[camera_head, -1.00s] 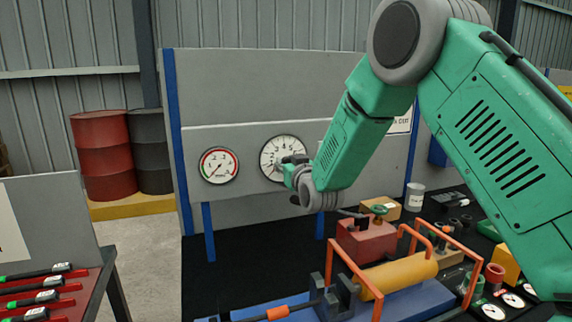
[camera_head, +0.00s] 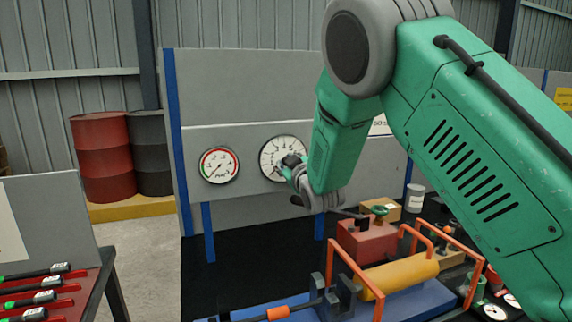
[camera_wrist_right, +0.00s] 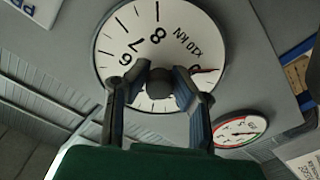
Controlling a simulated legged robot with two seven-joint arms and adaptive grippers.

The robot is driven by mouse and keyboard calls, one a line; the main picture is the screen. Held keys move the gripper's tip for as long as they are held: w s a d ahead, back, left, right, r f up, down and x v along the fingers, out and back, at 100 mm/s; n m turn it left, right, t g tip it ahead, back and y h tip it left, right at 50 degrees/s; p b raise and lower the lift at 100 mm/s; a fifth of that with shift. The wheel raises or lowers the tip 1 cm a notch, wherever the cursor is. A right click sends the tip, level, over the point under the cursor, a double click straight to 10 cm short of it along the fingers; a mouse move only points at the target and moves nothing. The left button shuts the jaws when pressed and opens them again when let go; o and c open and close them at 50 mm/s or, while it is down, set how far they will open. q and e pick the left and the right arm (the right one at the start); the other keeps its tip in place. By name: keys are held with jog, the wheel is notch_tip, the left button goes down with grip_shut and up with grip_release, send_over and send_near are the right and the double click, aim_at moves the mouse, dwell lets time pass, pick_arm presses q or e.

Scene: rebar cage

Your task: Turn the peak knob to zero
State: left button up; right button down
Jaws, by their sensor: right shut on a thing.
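The large white dial gauge (camera_head: 272,153) is on the grey panel in the head view. It fills the upper middle of the right wrist view (camera_wrist_right: 190,30), where its marks, numbers and a red pointer show. The dark peak knob (camera_wrist_right: 159,84) is at the dial's centre. My right gripper (camera_wrist_right: 161,78) is shut on the knob, with one finger on each side of it. In the head view my right gripper (camera_head: 290,162) is at the dial's face, partly covering it. The zero mark cannot be made out clearly. My left gripper does not show.
A smaller gauge (camera_head: 219,166) with a red and green rim is on the panel to the left. Below stand a red block (camera_head: 366,238), a yellow cylinder (camera_head: 402,273) and an orange frame (camera_head: 340,260). A red rack of tools (camera_head: 45,295) is at lower left.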

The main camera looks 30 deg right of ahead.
jog(key=shift+s+f, duration=0.15)
jog(key=shift+f, duration=0.45)
jog(key=c, duration=1.4)
grip_release()
jog(key=shift+o, duration=0.3)
jog(key=shift+r, duration=0.3)
jog(key=v, duration=1.2)
